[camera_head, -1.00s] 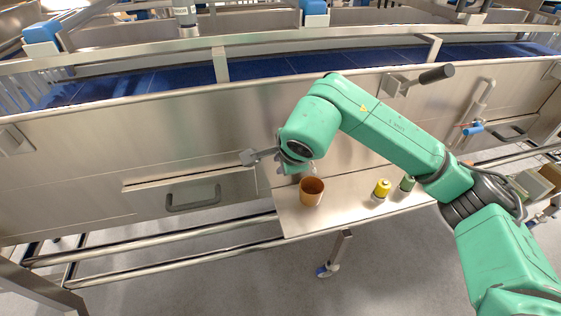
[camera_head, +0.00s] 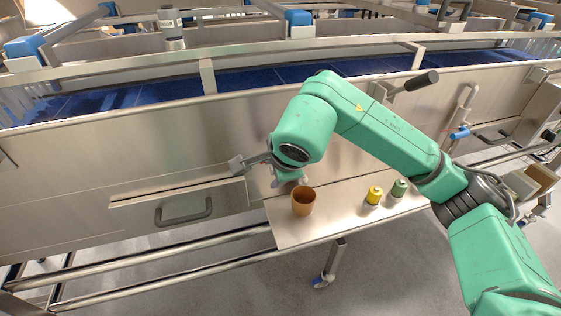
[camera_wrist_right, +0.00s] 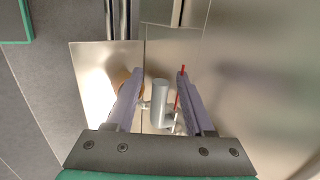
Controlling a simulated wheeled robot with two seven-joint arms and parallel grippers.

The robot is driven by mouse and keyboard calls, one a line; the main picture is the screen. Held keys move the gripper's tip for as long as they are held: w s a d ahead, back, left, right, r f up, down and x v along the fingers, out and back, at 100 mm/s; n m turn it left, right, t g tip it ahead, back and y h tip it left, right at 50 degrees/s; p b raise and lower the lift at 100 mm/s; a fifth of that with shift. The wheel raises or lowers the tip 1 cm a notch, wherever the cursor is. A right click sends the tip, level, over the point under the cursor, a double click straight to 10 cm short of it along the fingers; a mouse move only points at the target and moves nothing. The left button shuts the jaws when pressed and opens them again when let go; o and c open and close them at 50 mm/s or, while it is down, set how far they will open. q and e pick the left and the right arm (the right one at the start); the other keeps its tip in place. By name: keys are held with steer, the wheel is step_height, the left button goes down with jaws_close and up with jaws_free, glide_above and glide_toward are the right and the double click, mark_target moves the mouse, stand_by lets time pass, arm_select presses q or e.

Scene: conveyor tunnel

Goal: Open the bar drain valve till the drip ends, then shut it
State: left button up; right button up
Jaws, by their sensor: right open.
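A small grey cylindrical valve body (camera_wrist_right: 160,104) with a thin red lever (camera_wrist_right: 180,84) shows between the fingers of my right gripper (camera_wrist_right: 155,72) in the right wrist view. The fingers are open; the lever lies close beside the right-hand finger, and I cannot tell if they touch. In the head view my right gripper (camera_head: 284,179) is at the front panel and its wrist hides the valve. An orange-brown cup (camera_head: 303,202) stands upright on the steel shelf just below; in the wrist view it is partly behind the left-hand finger. No drip can be made out. My left gripper is out of view.
The steel shelf (camera_head: 300,231) also holds a yellow-topped container (camera_head: 374,195) and a green one (camera_head: 399,188) right of the cup. A bracket (camera_head: 237,165) sticks out left of my wrist. A pipe with a blue handle (camera_head: 460,133) is at the right.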

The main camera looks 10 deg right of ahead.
steer(key=b+v, duration=0.1)
steer(key=v, duration=1.1)
